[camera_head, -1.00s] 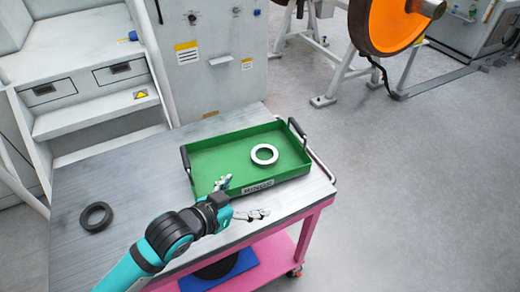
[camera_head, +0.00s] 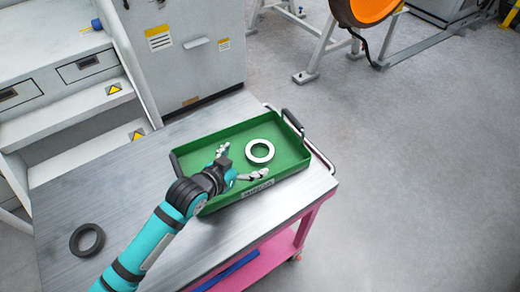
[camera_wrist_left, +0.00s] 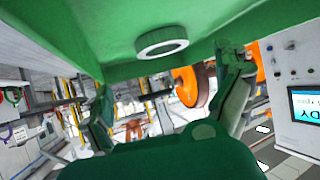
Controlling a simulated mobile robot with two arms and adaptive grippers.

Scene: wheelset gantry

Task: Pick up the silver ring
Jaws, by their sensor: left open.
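The silver ring (camera_head: 260,151) lies flat in the green tray (camera_head: 215,200), toward its right part. My left gripper (camera_head: 244,162) is open over the near left part of the tray. Its fingers are apart and point right toward the ring, with a gap between them and the ring. In the left wrist view the ring (camera_wrist_left: 162,42) shows ahead of and between the open fingers (camera_wrist_left: 172,95), apart from both. My right gripper is not in view.
The tray stands on a grey-topped pink cart (camera_head: 110,190). Its dark handles (camera_head: 293,122) rise at its ends. A black ring (camera_head: 87,240) lies on the cart top at left. White steps and a cabinet (camera_head: 185,50) stand behind. Open floor lies to the right.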

